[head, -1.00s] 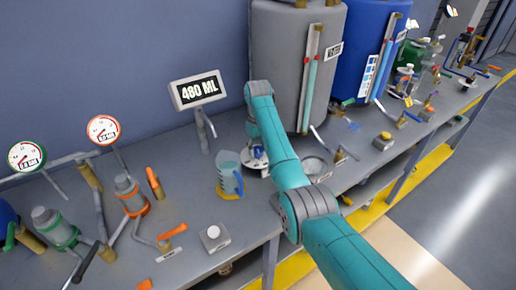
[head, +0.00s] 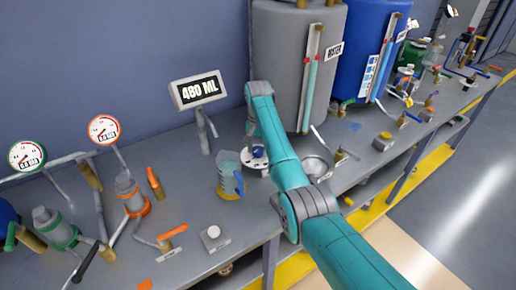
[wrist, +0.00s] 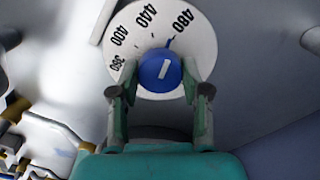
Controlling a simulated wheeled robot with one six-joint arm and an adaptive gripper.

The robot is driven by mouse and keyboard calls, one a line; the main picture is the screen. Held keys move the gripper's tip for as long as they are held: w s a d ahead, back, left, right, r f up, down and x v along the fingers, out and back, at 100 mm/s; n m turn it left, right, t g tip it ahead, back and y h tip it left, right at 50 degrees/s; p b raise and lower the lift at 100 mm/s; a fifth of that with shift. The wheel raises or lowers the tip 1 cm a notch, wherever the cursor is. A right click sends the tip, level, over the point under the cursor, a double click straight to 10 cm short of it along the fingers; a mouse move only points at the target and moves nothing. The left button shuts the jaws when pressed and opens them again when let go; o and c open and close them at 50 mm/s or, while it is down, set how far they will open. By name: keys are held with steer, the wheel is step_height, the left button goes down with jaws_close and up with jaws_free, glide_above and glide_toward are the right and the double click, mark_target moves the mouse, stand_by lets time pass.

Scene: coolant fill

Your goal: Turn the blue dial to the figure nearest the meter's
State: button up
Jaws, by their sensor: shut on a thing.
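The blue dial (wrist: 152,72) is a round blue knob with a white line, on a white disc with black figures. Figures 360, 400, 440 and 480 can be read in the wrist view. The white line points up and slightly right, and a dark blue mark on the disc lies toward 480 (wrist: 182,22). My gripper (wrist: 160,80) is shut on the knob, a finger at each side. In the head view the dial disc (head: 253,161) shows beside my arm, which hides most of the gripper. The meter (head: 199,90) reads 480 ML.
A grey tank (head: 280,60) stands behind. Pressure gauges (head: 103,130) and valves fill the left of the bench.

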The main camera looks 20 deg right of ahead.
mark_target(258, 149)
steer(key=shift+m, duration=0.7)
steer(key=o, duration=1.1)
steer(key=shift+o, duration=0.2)
steer(key=shift+r, duration=3.75)
